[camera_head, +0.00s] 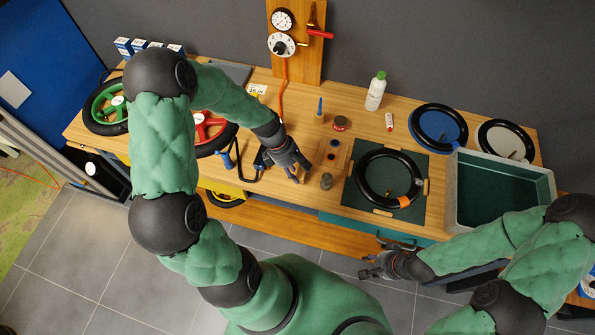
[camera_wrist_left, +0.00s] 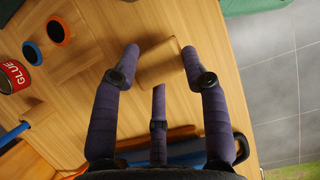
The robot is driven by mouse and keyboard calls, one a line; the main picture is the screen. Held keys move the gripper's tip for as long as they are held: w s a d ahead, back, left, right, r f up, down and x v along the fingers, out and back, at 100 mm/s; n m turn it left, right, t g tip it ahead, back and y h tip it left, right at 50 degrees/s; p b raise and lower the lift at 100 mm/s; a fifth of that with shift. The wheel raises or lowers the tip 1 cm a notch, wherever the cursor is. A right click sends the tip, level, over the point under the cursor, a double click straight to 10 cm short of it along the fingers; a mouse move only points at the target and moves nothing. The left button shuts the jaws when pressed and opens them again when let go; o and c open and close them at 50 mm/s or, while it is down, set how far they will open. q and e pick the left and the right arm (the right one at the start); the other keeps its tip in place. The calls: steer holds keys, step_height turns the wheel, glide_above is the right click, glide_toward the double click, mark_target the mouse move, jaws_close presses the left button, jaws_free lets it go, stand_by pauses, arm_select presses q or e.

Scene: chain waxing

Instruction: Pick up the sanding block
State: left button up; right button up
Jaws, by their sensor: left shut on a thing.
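The sanding block (camera_wrist_left: 160,62) is a plain tan, wood-coloured block between the fingertips of my left gripper (camera_wrist_left: 160,70) in the left wrist view. The two side fingers are on either side of it, and the third finger is below. My left gripper (camera_head: 293,172) is shut on it, low over the middle of the workbench in the head view. The block is hard to make out there against the wood. I cannot tell whether it still touches the bench. My right gripper (camera_head: 371,269) is empty, fingers apart, in front of the bench edge.
A black tyre (camera_head: 360,170) lies on a green mat (camera_head: 415,163). A grey bin (camera_head: 545,185) is at right.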

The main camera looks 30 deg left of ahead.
arm_select(q)
steer(key=s+d+r+p, duration=0.1)
steer(key=s+r, duration=0.3)
steer(key=r, duration=0.4)
steer(key=shift+s+d, duration=0.3)
steer(key=shift+d, duration=0.4)
steer(key=s+d+r, duration=0.1)
steer(key=s, duration=0.1)
steer(key=s+d+r+p, duration=0.1)
steer(key=s, duration=0.2)
steer(key=s+d+r, duration=0.1)
steer(key=s+d, duration=0.1)
steer(key=s, duration=0.1)
steer(key=shift+r+p, duration=0.3)
steer(key=shift+r, duration=0.05)
steer(key=shift+w, duration=0.1)
